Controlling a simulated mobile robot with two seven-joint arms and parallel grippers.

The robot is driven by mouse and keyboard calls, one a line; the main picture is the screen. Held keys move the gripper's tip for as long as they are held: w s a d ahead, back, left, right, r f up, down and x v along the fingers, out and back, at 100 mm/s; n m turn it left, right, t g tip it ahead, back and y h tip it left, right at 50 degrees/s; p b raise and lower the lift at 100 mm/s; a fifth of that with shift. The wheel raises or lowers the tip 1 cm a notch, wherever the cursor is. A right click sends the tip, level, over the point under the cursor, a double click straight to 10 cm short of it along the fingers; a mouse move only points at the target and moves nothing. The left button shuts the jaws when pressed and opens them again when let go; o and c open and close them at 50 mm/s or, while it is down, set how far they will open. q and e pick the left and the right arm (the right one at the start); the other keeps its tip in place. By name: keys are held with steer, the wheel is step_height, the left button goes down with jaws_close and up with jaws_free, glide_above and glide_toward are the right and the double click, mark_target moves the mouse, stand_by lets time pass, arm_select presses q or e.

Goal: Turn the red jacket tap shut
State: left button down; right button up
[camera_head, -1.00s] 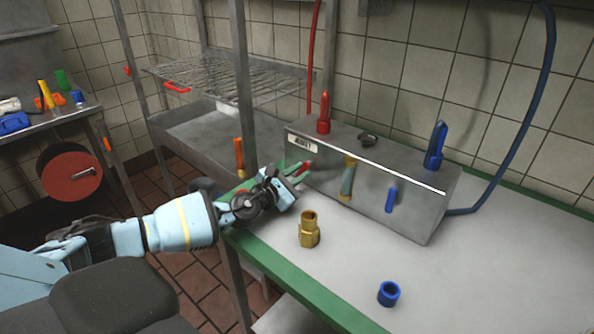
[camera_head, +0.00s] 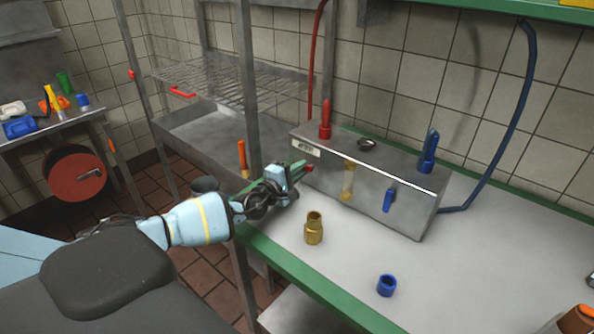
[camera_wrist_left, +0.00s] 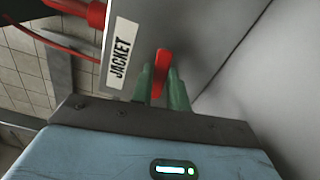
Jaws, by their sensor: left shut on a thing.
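The red jacket tap (camera_wrist_left: 161,72) sticks out from the front of a grey metal box (camera_head: 400,205), beside a white label (camera_wrist_left: 120,55) reading JACKET. My left gripper (camera_wrist_left: 161,88) has its green fingers on either side of the red tap handle and is shut on it. In the head view the left gripper (camera_head: 301,171) is at the left end of the box, and only a small red tip of the tap (camera_head: 309,168) shows past the fingers. My right gripper is not in view.
A blue tap (camera_head: 389,200) is further right on the box front. A red fitting (camera_head: 325,120) and a blue fitting (camera_head: 429,152) stand on top, with hoses behind. A brass fitting (camera_head: 314,228) and a blue ring (camera_head: 387,286) are on the green-edged bench (camera_head: 470,270).

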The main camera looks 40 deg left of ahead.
arm_select(q)
steer(key=shift+r+m, duration=0.25)
steer(key=shift+m, duration=0.55)
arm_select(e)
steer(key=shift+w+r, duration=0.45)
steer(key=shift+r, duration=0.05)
arm_select(q)
steer(key=shift+p, duration=0.3)
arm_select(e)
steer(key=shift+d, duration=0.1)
arm_select(q)
steer(key=c, duration=1.4)
jaws_free()
steer(key=shift+o, duration=0.2)
steer(key=shift+s, duration=0.1)
